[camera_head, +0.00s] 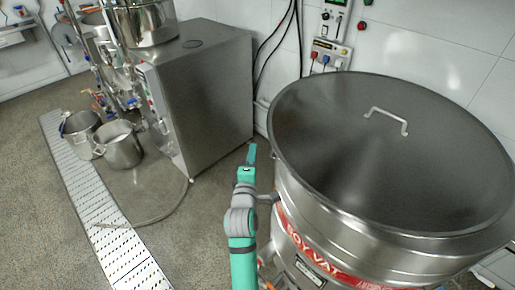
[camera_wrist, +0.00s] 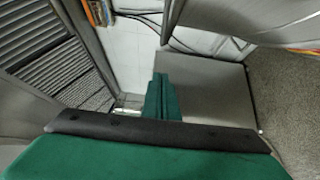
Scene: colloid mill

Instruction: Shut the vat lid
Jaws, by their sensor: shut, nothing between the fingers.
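The large round steel soy vat (camera_head: 290,205) stands at the right in the head view. Its grey disc lid (camera_head: 340,150) lies across the mouth, with a bent bar handle (camera_head: 386,120) on its upper face towards the back. I see no gap along the near rim; I cannot tell whether the far side is fully seated. My gripper (camera_head: 251,152) is shut and empty, just left of the vat wall and below rim height in the picture, apart from the handle. In the wrist view the shut green fingers (camera_wrist: 162,98) point away, holding nothing.
A steel machine cabinet (camera_head: 205,95) stands left of the vat. Steel pots (camera_head: 122,150) sit on the floor beside it, near a white drain grate (camera_head: 95,205). Electrical boxes (camera_head: 328,52) and cables hang on the tiled wall behind.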

